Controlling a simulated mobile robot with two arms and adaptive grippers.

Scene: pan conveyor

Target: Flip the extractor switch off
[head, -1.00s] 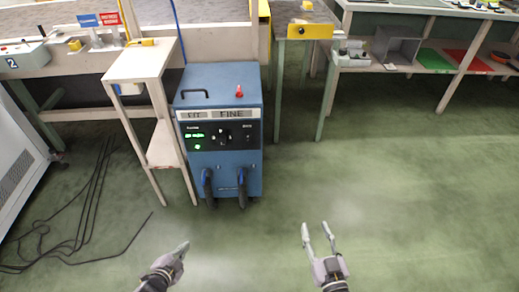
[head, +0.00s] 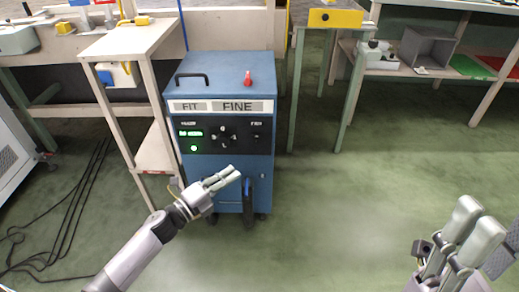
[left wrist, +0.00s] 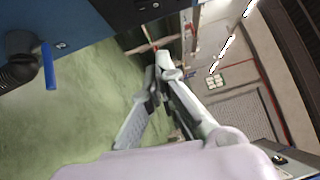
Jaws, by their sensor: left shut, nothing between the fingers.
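A blue cabinet (head: 222,83), labelled FIT and FINE, stands on the floor; I take it as the extractor. Its black front panel (head: 230,146) has green lights at the left, a round control (head: 223,136) in the middle and a small control (head: 256,136) at the right. A red knob or lever (head: 247,79) stands on its top. I cannot tell which control is the switch. My left gripper (head: 234,175) is shut and empty, in front of the cabinet below the panel; its fingers meet in the left wrist view (left wrist: 159,62). My right gripper (head: 480,215) is at lower right, its opening unclear.
A narrow wooden stand (head: 130,42) is close left of the cabinet. A workbench with a yellow plate (head: 335,18) is behind to the right. Hoses (head: 248,200) hang at the cabinet's lower front. Black cables lie on the left floor; the right floor is clear.

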